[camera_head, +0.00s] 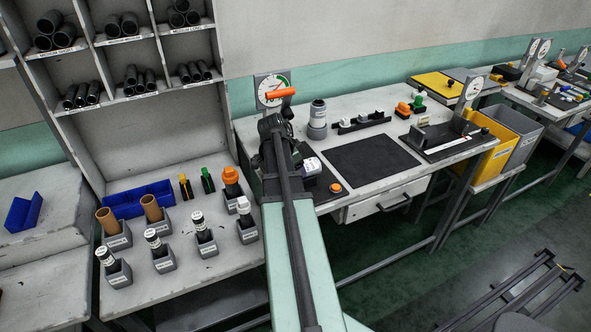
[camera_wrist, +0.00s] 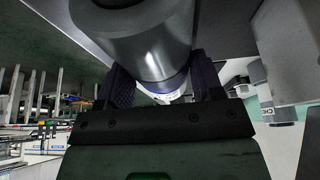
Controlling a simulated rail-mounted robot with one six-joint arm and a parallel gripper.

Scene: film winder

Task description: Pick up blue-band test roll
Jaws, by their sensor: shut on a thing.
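The blue-band test roll (camera_wrist: 172,92) shows in the wrist view as a white piece with a blue-purple band, partly hidden. My gripper (camera_wrist: 162,88) has its two dark fingers on either side of it and is shut on it. A large grey metallic cylinder (camera_wrist: 150,42) sits just beyond the fingers, covering part of the roll. In the head view my arm hides the fingers. A white and purple round item (camera_head: 312,167) shows just right of my arm at the winder; I cannot tell if it is the same roll.
A black mat (camera_head: 371,166) lies clear to the right. Left are labelled holders with rolls (camera_head: 203,232), a blue bin (camera_head: 137,199) and an orange-capped item (camera_head: 231,180).

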